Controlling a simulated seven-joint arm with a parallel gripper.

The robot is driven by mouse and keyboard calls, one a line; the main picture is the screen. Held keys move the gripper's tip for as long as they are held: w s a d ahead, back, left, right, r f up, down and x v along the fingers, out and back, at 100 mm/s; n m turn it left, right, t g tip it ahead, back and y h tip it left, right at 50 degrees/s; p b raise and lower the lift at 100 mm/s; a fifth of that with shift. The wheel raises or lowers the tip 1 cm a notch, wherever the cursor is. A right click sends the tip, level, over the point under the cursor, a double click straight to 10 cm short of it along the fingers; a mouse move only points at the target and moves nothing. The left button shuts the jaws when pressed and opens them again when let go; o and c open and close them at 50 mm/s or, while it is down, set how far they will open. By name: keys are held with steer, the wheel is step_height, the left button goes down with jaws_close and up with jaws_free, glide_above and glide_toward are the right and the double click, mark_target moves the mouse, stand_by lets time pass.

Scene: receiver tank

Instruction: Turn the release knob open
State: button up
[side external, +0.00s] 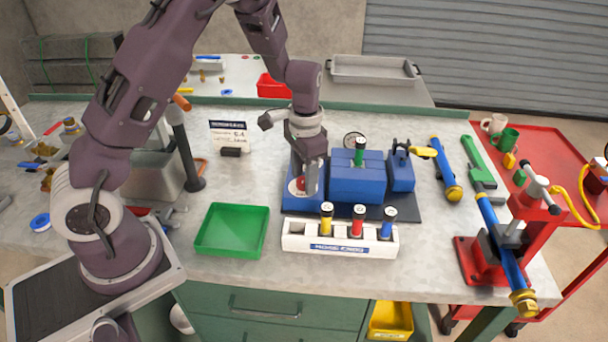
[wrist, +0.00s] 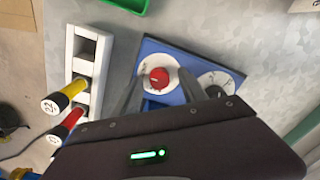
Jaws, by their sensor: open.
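The release knob (wrist: 159,77) is a red round knob on a white dial plate (wrist: 148,86), set on a blue base panel (wrist: 175,46). In the side view the red knob (side external: 300,184) shows small beside my gripper. My gripper (side external: 310,190) points down over the blue base. In the wrist view my gripper's two fingers (wrist: 160,88) are apart, one on either side of the knob. I cannot tell whether they touch it. A round gauge (wrist: 218,82) sits beside the dial and is partly hidden by my gripper.
A blue block (side external: 357,178) with a green-topped fitting stands right of my gripper. A white rack (side external: 340,237) with yellow, red and blue fittings stands in front. A green tray (side external: 231,230) lies to the left. Bare bench shows behind the blue base.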

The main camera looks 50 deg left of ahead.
jaws_close()
steer(key=shift+n, duration=0.3)
steer(key=n, duration=0.3)
steer(key=shift+n, duration=0.4)
steer(key=n, duration=0.9)
steer(key=shift+a, duration=0.1)
steer(key=n, duration=0.4)
steer(key=shift+n, duration=0.4)
